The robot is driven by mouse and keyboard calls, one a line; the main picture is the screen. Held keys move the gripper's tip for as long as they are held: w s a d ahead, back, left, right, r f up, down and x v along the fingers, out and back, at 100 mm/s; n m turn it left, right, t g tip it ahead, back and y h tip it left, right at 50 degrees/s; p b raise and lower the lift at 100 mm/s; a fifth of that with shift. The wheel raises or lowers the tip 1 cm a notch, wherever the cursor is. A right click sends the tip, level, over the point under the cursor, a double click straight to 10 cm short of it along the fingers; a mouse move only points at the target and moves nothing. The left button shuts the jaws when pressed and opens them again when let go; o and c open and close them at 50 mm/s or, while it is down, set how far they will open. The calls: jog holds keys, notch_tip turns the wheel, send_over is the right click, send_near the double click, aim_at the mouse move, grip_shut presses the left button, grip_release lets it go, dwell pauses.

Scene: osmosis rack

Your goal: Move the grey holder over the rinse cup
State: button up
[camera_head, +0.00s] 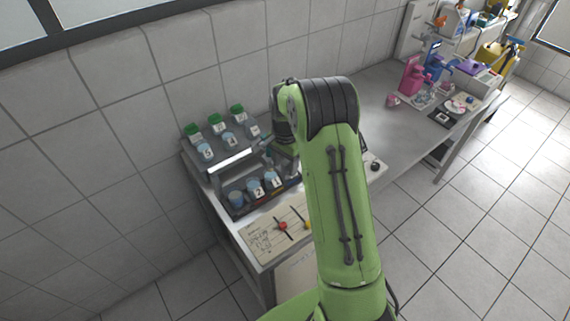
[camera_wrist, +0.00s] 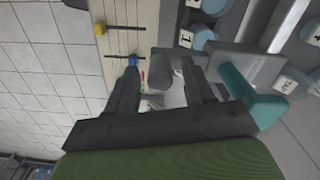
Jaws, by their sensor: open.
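My gripper (camera_wrist: 161,74) is open in the wrist view, with one dark finger on each side of a rounded grey piece. That piece looks like part of the grey holder (camera_wrist: 240,66), a grey bar with a teal rod (camera_wrist: 252,97) at its right. Whether the fingers touch it cannot be told. In the head view my green arm hides the gripper and most of the holder. Blue-topped cups labelled 2 (camera_head: 256,189) and 1 (camera_head: 272,180) stand on the rack's lower level, beside a cup without a readable label (camera_head: 236,198). Which is the rinse cup is unclear.
Several green-capped bottles (camera_head: 238,112) and blue-topped cups (camera_head: 206,152) stand on the upper shelf. A wooden board (camera_head: 262,238) with coloured markers lies at the bench's front left. Pink and blue bottles stand far right.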

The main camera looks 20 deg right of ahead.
jog(key=shift+f, duration=0.4)
grip_shut()
jog(key=s+a+b, duration=0.2)
jog(key=a, duration=1.2)
jog(key=shift+s+b, duration=0.35)
jog(key=shift+r, duration=0.1)
